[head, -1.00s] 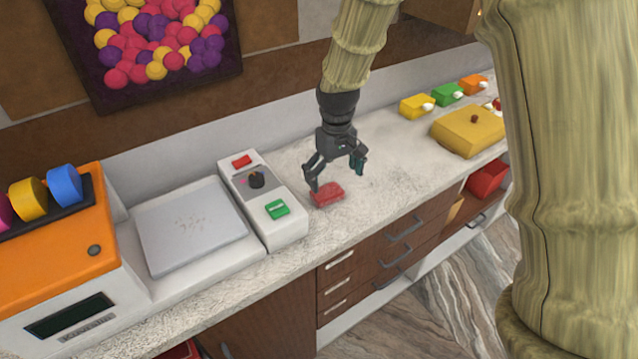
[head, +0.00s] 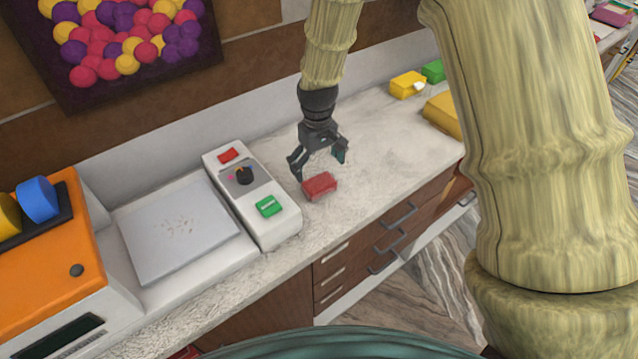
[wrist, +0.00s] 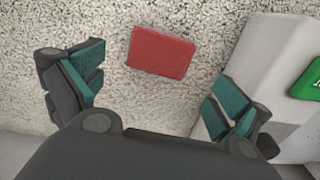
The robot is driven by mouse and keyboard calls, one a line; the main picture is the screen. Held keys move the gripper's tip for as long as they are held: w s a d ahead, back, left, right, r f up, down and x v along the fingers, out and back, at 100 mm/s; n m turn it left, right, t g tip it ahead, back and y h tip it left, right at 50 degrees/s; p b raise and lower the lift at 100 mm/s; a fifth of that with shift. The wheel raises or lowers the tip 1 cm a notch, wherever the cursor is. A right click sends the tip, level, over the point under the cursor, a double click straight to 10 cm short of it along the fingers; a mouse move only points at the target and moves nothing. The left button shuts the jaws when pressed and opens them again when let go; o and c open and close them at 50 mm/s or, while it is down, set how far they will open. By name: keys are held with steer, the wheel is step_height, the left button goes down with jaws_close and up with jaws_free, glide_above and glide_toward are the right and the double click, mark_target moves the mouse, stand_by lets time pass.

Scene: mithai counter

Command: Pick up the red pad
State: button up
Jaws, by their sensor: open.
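The red pad (head: 320,186) is a small red block lying on the speckled white counter, just right of the white control panel. In the wrist view the red pad (wrist: 161,52) lies flat, ahead of and between the two fingers, with bare counter around it. My gripper (head: 318,168) is open and empty, above the counter and slightly behind the pad in the head view. Its teal-padded fingers (wrist: 155,95) are spread apart in the wrist view and do not touch the pad.
The white control panel (head: 283,226) with a red switch, a dark knob and a green button stands close left of the pad. A scale plate (head: 178,228) and an orange machine (head: 75,235) stand farther left. Yellow (head: 407,84) and green (head: 433,71) blocks sit at the back right. Drawers lie below.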

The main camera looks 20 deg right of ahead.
mark_target(319, 182)
steer(key=shift+s, duration=0.25)
steer(key=shift+d+f+p, duration=0.15)
steer(key=shift+f+p, duration=1.25)
steer(key=shift+f, duration=1.15)
steer(key=c, duration=1)
